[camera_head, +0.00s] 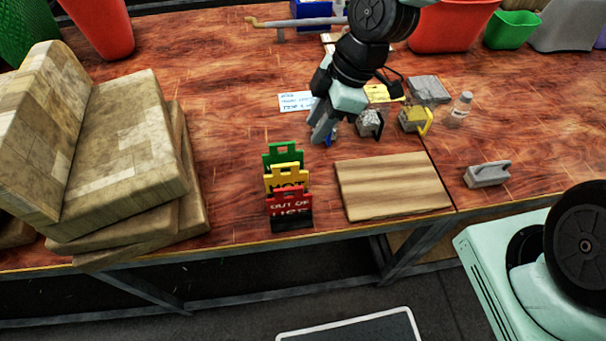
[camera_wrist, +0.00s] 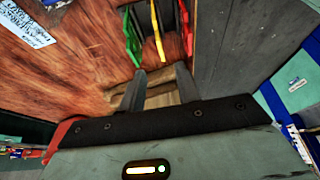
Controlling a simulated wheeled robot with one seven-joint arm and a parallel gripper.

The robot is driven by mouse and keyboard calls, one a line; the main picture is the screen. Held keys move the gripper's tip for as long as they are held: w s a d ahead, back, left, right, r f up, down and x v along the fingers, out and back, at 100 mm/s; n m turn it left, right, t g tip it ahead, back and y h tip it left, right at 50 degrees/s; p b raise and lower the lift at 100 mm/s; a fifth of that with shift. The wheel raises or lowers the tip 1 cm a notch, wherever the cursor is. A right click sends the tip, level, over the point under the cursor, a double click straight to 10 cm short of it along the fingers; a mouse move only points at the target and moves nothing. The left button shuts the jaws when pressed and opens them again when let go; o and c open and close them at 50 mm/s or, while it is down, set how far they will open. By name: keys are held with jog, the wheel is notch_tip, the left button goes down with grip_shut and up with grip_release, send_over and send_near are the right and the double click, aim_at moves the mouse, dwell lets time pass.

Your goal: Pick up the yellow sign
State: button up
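The yellow sign (camera_head: 284,176) stands upright near the table's front edge, between a green sign (camera_head: 281,152) behind it and a red sign (camera_head: 290,205) in front. The red sign hides its lower part. My gripper (camera_head: 323,133) is above the table, behind and to the right of the signs, apart from them. In the wrist view the yellow sign (camera_wrist: 157,32) shows nearly edge-on at the top, between the green and red signs. There my gripper (camera_wrist: 161,73) has its two fingers apart, with nothing between them.
A wooden board (camera_head: 392,186) lies right of the signs. Stacked stone-like slabs (camera_head: 120,150) stand to the left. Padlocks (camera_head: 412,118), a small bottle (camera_head: 461,105) and a grey block with a handle (camera_head: 488,174) are to the right. The tabletop between slabs and signs is clear.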

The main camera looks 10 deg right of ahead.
jog(key=p, duration=0.1)
send_over(286, 174)
jog(key=d, duration=0.2)
notch_tip(286, 174, down, 10)
jog(key=shift+s+d+f, duration=0.1)
jog(key=shift+s+d, duration=0.05)
jog(key=shift+p+x, duration=1.2)
jog(key=shift+x, duration=1.7)
grip_shut()
